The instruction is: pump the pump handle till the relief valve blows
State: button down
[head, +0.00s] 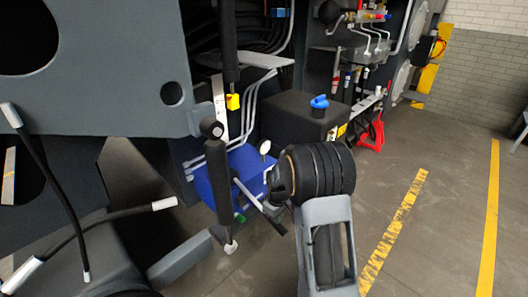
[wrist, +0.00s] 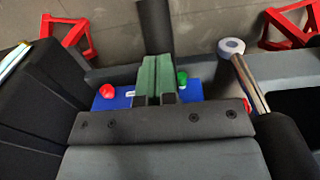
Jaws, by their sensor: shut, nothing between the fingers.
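The blue pump body (head: 222,183) sits low beside the chassis in the head view. In the wrist view, part of the blue body (wrist: 125,102) shows behind my fingers, with a red knob (wrist: 107,91) on the left and a green knob (wrist: 182,78) on the right. A thin grey lever with a dark end (head: 273,215), probably the pump handle, slants down from the body. A black bar (wrist: 155,25), probably its grip, shows just beyond my fingertips; I cannot tell whether they touch. My gripper (wrist: 157,70) is shut and empty, its green fingers together. I cannot single out the relief valve.
A black strut (head: 218,185) with a pale lower end hangs left of the pump; its end (wrist: 231,46) is close on the right in the wrist view. A black box with a blue cap (head: 319,102) stands behind my wrist. Red stands (wrist: 68,36) are on the floor.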

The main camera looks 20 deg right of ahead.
notch_tip(320, 180, up, 12)
jog(key=s+p, duration=0.1)
jog(key=p, duration=0.8)
jog(key=shift+s+d+r+p, duration=0.15)
jog(key=shift+s+d+p, duration=0.05)
jog(key=shift+d+p, duration=0.1)
jog(key=shift+w+a+f+b, duration=0.1)
jog(key=shift+w+f+b, duration=0.05)
jog(key=shift+f+b, duration=1.7)
jog(key=shift+w+a+f+b, duration=0.15)
jog(key=shift+f+b, duration=1.05)
jog(key=shift+f, duration=1.2)
jog(key=shift+w+a+f+b, duration=0.1)
jog(key=shift+w+f+b, duration=0.05)
jog(key=shift+f+b, duration=1.7)
notch_tip(320, 180, up, 12)
jog(key=s+p, duration=0.1)
jog(key=p, duration=0.9)
jog(key=shift+d, duration=0.4)
